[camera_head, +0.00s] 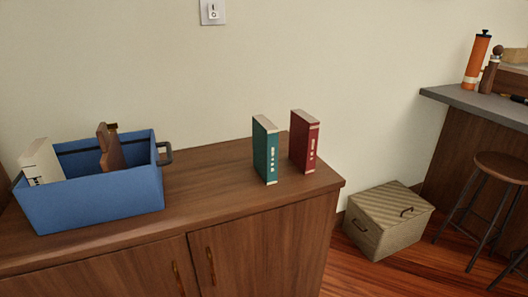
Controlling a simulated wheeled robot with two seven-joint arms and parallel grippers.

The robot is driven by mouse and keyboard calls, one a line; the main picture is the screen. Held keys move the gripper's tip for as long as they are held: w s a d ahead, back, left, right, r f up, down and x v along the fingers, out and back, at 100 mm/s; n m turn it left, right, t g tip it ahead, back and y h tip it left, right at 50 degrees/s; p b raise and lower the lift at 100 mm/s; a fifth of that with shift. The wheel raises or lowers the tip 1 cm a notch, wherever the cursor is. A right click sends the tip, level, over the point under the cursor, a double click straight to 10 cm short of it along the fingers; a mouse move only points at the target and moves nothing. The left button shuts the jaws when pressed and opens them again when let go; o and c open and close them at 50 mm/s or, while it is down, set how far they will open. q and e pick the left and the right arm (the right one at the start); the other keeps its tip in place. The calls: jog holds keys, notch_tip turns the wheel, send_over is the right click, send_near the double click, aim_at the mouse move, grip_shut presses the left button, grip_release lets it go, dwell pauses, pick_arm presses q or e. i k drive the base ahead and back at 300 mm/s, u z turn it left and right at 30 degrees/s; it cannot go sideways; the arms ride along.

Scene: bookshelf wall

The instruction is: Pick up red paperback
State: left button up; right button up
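The red paperback (305,142) stands upright on the wooden cabinet top (220,186), close to its right end. A teal book (266,150) stands upright just to its left, with a small gap between them. Both spines face toward me and slightly right. Neither of my grippers shows in the head view, so their states are not visible.
A blue bin (95,198) with a dark handle holds a white book (41,163) and a brown object (110,150) at the left. Cabinet top is clear between bin and books. A woven box (385,225), stool (500,168) and grey counter (475,103) are at right.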

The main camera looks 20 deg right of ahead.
aim_at(305, 129)
jog(key=u, duration=3.6)
jog(key=k, duration=2.55)
jog(key=z, duration=1.9)
